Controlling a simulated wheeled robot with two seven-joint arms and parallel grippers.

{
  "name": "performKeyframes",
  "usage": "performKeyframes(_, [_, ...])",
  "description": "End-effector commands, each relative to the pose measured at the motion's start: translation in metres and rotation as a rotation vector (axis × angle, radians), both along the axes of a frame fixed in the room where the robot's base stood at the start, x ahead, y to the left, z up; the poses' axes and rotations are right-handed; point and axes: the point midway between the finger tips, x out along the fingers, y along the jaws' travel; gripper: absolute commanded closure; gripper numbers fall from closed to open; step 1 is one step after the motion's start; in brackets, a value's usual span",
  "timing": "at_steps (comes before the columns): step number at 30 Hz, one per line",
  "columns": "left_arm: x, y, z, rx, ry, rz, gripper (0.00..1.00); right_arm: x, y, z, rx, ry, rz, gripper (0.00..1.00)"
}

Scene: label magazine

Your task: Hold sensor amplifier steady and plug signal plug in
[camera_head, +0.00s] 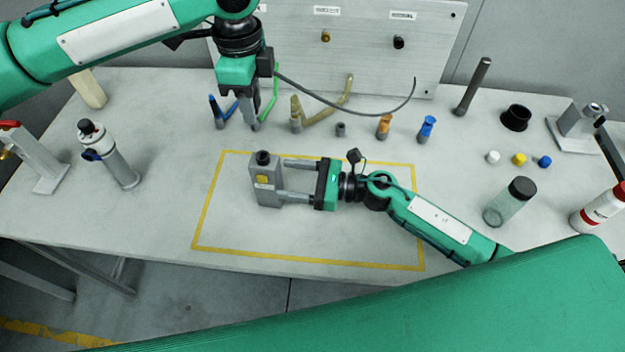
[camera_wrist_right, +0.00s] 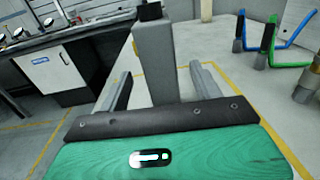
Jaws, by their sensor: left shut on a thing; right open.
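The sensor amplifier (camera_head: 267,192) is an upright grey block with a black top and a yellow label, inside the yellow outline. It also shows in the right wrist view (camera_wrist_right: 157,70). My right gripper (camera_head: 283,180) comes from the right with its open fingers on either side of the block; I cannot tell whether they touch it. My left gripper (camera_head: 243,120) points down behind and above the amplifier, at the back of the table. It is shut on the signal plug, whose body is mostly hidden; its dark cable (camera_head: 345,106) arcs away to the right.
A blue-cabled plug (camera_head: 217,112), a green-cabled piece (camera_head: 273,95) and a tan-cabled piece (camera_head: 296,115) stand close to my left gripper. A grey panel (camera_head: 370,60) rises behind. A clear bottle (camera_head: 505,205) stands right. The outlined area (camera_head: 330,245) is otherwise clear.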

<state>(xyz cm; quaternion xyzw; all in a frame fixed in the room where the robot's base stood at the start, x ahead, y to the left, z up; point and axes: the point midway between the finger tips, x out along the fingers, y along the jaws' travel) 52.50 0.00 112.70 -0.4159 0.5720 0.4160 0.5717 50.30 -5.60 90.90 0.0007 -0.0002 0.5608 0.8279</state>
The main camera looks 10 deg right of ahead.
Motion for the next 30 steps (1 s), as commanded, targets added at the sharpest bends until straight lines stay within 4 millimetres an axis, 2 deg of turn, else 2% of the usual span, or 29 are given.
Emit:
performKeyframes(3, [0.000,0.000,0.000,0.000,0.000,0.000,0.94,0.009,0.022,0.001,0.001,-0.002,0.001,0.35])
performKeyframes(9, [0.000,0.000,0.000,0.000,0.000,0.000,0.94,0.019,0.046,0.000,0.000,0.000,0.000,0.35])
performKeyframes(15, [0.000,0.000,0.000,0.000,0.000,0.000,0.94,0.022,0.056,-0.001,-0.001,-0.001,0.000,0.35])
performKeyframes(22, [0.000,0.000,0.000,0.000,0.000,0.000,0.94,0.022,0.056,-0.001,-0.002,0.001,0.000,0.35])
performKeyframes(23, [0.000,0.000,0.000,0.000,0.000,0.000,0.94,0.022,0.056,-0.001,-0.002,0.001,0.000,0.36])
performKeyframes(30, [0.000,0.000,0.000,0.000,0.000,0.000,0.94,0.022,0.056,-0.001,-0.001,-0.001,0.000,0.84])
